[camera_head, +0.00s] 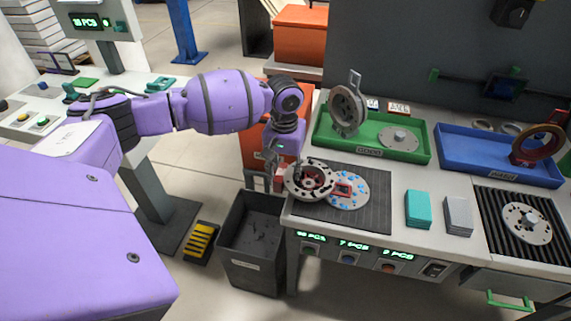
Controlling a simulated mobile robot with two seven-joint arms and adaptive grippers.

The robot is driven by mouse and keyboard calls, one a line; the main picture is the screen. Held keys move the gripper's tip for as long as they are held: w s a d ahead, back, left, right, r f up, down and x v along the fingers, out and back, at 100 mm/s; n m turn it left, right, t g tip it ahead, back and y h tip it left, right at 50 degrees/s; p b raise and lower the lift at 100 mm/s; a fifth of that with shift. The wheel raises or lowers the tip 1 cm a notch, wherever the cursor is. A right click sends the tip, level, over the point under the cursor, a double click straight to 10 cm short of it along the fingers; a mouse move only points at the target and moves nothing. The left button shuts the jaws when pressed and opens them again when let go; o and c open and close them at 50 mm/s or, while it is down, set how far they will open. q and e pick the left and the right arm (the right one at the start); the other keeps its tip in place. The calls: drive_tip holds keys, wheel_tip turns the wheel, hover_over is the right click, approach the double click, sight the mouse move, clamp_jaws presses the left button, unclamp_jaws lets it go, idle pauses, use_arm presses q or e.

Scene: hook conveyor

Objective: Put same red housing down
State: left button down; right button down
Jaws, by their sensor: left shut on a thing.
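The red housing (303,193), a round grey-rimmed part with a dark red inside, is at the left end of the black mat (373,215). My left gripper (283,172) reaches it from the upper left and is shut on its left edge. Whether the housing touches the mat is hard to tell. Just right of it lies a pale disc with blue spots (355,196) and a small red piece, partly overlapped by the housing. My right gripper is not in view.
A green tray (419,157) with round metal parts and a blue tray (470,172) with a dark red ring stand behind. Teal (418,209) and grey (458,215) stacks sit right of the mat. A dark bin (252,267) stands below the table's left edge.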

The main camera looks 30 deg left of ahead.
use_arm(q)
drive_tip(key=shift+w+d+r, duration=0.1)
drive_tip(key=shift+r, duration=0.1)
drive_tip(key=c, duration=1.1)
unclamp_jaws()
drive_tip(key=shift+f, duration=0.15)
